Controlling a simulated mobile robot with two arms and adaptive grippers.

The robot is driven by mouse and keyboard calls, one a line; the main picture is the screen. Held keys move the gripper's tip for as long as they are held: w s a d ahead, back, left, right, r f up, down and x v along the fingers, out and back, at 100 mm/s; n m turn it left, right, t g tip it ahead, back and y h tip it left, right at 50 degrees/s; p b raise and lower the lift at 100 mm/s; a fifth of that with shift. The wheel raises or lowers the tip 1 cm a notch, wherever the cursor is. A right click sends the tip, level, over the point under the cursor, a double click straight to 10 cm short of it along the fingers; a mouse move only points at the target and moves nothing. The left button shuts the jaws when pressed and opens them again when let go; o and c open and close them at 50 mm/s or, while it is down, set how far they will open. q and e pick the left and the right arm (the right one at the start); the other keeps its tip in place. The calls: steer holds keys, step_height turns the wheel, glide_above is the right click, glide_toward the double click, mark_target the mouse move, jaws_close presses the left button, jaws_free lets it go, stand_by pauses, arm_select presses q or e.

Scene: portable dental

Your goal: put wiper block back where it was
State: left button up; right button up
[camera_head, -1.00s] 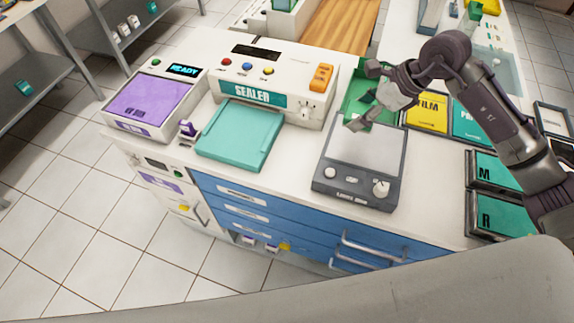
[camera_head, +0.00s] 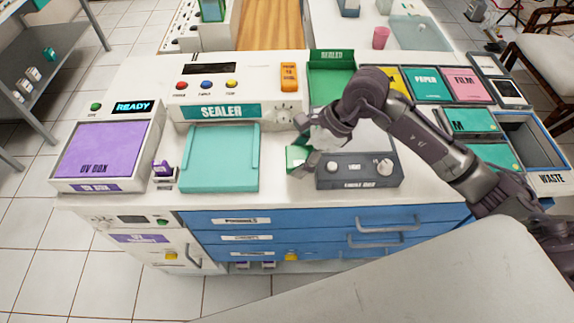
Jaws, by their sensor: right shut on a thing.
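My right gripper (camera_head: 308,157) reaches in from the right, over the left edge of the grey light box (camera_head: 360,178). It is shut on a small green block (camera_head: 296,155), partly covered by the fingers; I take this to be the wiper block. The block is left of the light box and right of the teal pad (camera_head: 221,172) in front of the sealer. A small purple piece (camera_head: 162,167) sits on a little stand between the UV box and the teal pad. My left gripper is not in view.
The sealer (camera_head: 222,98) stands at the back, the purple-topped UV box (camera_head: 100,150) at left. The green sealed tray (camera_head: 332,80) is behind the light box. Film and paper packs, green cases (camera_head: 470,121) and the waste bin (camera_head: 548,180) fill the right. Counter before the teal pad is clear.

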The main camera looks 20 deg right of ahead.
mark_target(292, 156)
steer(key=shift+w+a+f, duration=0.2)
steer(key=shift+a+f, duration=0.15)
steer(key=shift+a, duration=0.3)
steer(key=shift+w+a+f, duration=0.15)
steer(key=shift+a+f, duration=0.15)
steer(key=shift+a, duration=0.3)
steer(key=shift+a+f, duration=0.15)
steer(key=shift+f, duration=0.1)
step_height(292, 156, down, 3)
steer(key=shift+f+p, duration=0.15)
steer(key=shift+p, duration=0.6)
steer(key=shift+f, duration=0.3)
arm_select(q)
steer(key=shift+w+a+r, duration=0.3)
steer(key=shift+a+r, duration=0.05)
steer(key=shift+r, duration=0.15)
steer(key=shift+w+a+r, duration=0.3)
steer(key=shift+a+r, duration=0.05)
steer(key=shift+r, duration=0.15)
arm_select(e)
steer(key=shift+w, duration=0.1)
steer(key=shift+f, duration=0.15)
steer(key=o, duration=1.1)
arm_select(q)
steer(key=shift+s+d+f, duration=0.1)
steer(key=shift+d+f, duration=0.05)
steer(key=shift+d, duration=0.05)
